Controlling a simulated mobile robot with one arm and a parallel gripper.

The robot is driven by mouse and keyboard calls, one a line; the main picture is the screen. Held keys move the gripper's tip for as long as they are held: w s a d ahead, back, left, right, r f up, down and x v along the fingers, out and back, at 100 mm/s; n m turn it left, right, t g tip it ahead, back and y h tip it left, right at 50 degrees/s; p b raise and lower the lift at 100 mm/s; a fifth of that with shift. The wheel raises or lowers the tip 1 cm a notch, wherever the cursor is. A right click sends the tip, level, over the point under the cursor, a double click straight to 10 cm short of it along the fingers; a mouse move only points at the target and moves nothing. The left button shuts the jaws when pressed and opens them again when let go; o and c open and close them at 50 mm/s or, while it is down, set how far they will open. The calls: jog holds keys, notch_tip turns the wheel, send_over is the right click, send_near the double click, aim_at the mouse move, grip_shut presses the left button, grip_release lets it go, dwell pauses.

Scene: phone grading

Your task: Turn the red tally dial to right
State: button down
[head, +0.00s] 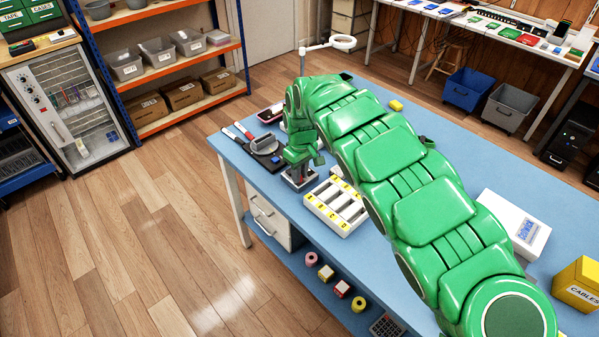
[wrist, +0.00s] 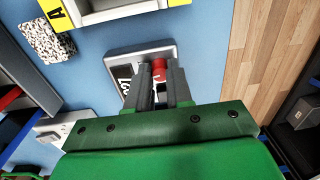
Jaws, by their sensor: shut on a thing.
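The red tally dial (wrist: 158,68) shows in the wrist view between the tips of my gripper (wrist: 160,76). It sits on a grey tally unit (wrist: 120,57) with a dark display panel, part of which is hidden by my fingers. The fingers are shut on the dial from both sides. A small white mark shows on the dial; which way it is turned is too small to tell. In the head view my gripper (head: 299,172) points down at the near edge of the blue table, and the dial is hidden there.
A white tray (head: 349,231) with yellow-labelled compartments stands right beside my gripper on the blue table (head: 411,120). A dark mat (head: 243,146) with a round grey item lies to the left.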

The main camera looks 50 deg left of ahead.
jog(key=m, duration=0.4)
jog(key=shift+m, duration=2.2)
jog(key=c, duration=1)
grip_release()
jog(key=shift+r, duration=0.1)
notch_tip(320, 180, up, 8)
jog(key=shift+w+d+f, duration=0.1)
jog(key=shift+d+f, duration=0.05)
jog(key=shift+f, duration=0.1)
